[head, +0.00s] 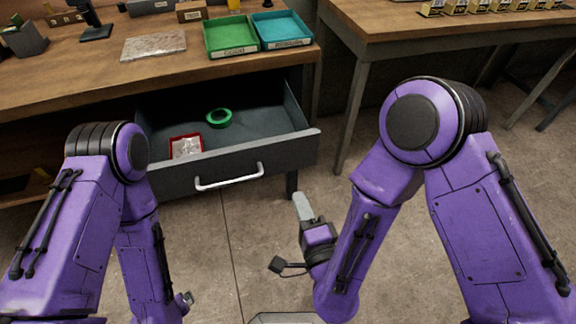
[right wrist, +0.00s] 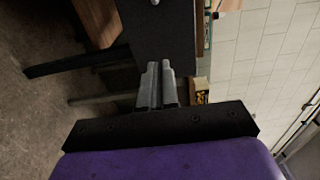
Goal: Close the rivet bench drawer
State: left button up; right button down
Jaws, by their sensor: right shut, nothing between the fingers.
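The grey drawer (head: 228,170) hangs pulled out from the wooden rivet bench (head: 185,78). A silvery bar handle (head: 229,178) runs across its front. Inside lie a green tape ring (head: 218,118) and a red-edged packet (head: 186,146). My right gripper (head: 303,205) is in front of the drawer, below and right of the handle, apparently clear of it. Its fingers are together and empty; they also show in the right wrist view (right wrist: 157,82), before a dark panel. My left gripper (head: 187,300) is low at the left, small in view, and its jaws are unclear.
A green tray (head: 230,37) and a teal tray (head: 281,30) stand on the bench top near its right end. A second wooden table (head: 440,30) with several small yellow bins stands at the right. The floor before the drawer is bare.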

aim_at(285, 159)
jog(key=p+x, duration=0.1)
jog(key=x, duration=0.9)
jog(key=shift+w+f+p, duration=0.1)
jog(key=shift+w+p, duration=0.15)
jog(key=shift+p, duration=0.1)
jog(key=shift+d, duration=0.1)
